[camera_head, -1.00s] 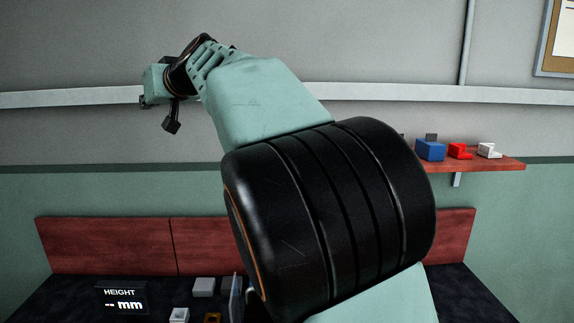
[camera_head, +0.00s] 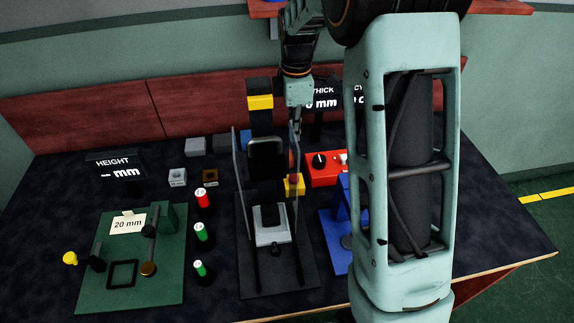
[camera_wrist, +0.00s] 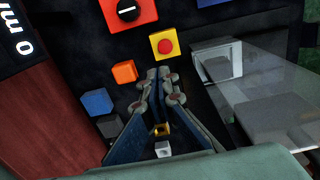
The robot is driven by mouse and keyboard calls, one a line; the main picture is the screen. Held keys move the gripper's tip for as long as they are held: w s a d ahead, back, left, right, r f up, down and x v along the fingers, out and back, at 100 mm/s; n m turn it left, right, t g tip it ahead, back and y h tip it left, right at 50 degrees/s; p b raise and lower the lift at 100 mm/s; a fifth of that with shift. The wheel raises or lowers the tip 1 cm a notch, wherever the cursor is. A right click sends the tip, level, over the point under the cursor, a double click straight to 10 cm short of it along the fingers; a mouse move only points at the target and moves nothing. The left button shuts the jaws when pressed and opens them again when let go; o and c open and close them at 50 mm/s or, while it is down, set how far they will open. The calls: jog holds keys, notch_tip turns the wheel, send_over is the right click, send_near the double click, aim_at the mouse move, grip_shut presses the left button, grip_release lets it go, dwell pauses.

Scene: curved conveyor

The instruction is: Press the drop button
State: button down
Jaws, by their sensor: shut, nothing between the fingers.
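A small yellow box (camera_head: 294,186) stands behind and to the right of the grey press-like stand (camera_head: 262,281) in the head view. In the wrist view a round red button (camera_wrist: 166,46) sits on top of this yellow box (camera_wrist: 154,38). No label on it is readable. My gripper (camera_head: 297,135) points down over the back of the bench, above and behind the yellow box. In the wrist view my gripper (camera_wrist: 162,73) is shut and empty. Its tips appear just below the yellow box in the picture, apart from the button.
A clear panel (camera_wrist: 217,62) stands right of the button in the wrist view. A red box with a black dial (camera_head: 322,168) is right of the yellow box. An orange block (camera_wrist: 124,72) and a blue block (camera_wrist: 97,102) lie left. A green fixture (camera_head: 112,285) stands front left.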

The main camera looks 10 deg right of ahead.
jog(key=shift+s+f, duration=0.1)
jog(key=shift+s, duration=0.4)
jog(key=shift+d, duration=0.1)
notch_tip(320, 180, down, 14)
dwell(0.4)
